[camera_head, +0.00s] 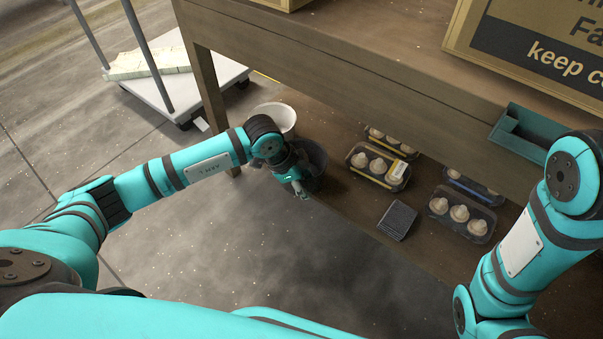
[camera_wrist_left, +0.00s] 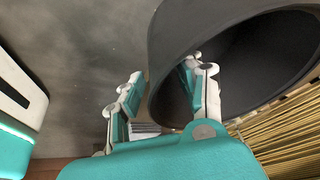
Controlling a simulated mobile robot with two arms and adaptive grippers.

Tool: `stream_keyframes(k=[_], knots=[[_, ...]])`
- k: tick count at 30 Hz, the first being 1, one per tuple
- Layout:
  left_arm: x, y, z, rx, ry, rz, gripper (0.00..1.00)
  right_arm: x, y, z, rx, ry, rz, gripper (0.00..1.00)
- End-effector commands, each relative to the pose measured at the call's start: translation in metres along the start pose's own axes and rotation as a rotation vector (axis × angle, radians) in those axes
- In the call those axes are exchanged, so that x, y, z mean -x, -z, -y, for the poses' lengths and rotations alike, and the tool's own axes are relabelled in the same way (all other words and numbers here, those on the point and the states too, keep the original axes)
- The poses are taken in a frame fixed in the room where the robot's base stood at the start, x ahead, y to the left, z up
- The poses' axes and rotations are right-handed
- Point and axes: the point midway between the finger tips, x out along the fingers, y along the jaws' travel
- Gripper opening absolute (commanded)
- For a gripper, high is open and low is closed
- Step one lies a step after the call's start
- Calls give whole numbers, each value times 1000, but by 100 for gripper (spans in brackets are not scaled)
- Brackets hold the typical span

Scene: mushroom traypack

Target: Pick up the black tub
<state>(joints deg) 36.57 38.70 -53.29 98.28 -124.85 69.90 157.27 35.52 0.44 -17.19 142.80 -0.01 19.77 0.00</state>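The black tub (camera_head: 316,158) stands on the low shelf, partly hidden behind my left gripper (camera_head: 299,188) in the head view. In the left wrist view the tub (camera_wrist_left: 195,30) is large and close, with its dark opening facing the camera. My left gripper (camera_wrist_left: 165,95) has its fingers spread around the tub's near wall. One finger is outside the wall, and the other shows against the dark inside. I cannot tell whether either finger touches the wall. My right arm is at the right, its gripper out of view.
A white tub (camera_head: 275,117) stands beside the black tub. Clear packs of mushrooms (camera_head: 378,166) and a dark ridged block (camera_head: 397,220) lie to the right on the shelf (camera_head: 350,207). The tabletop (camera_head: 350,50) overhangs them, with cardboard boxes and a green tray (camera_head: 527,135).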

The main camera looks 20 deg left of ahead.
Motion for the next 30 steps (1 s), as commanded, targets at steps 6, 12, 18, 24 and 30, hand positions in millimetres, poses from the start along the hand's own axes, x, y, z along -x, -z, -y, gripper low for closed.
stream_keyframes(k=[6, 12, 18, 24, 30], knots=[[1, 0, 0, 0, 0, 0, 25, 0, 0, 0, 0, 0, 1, 36], [1, 0, 0, 0, 0, 0, 0, 0, 0, 0, 0, 0, 1, 36], [1, 0, 0, 0, 0, 0, 0, 0, -1, 0, -1, 0, 1, 36], [1, 0, 0, 0, 1, -1, 0, 0, -1, 0, -1, -1, 1, 36], [9, 4, 1, 0, 1, -1, 0, -6, -1, -2, -1, -2, -6, 36]])
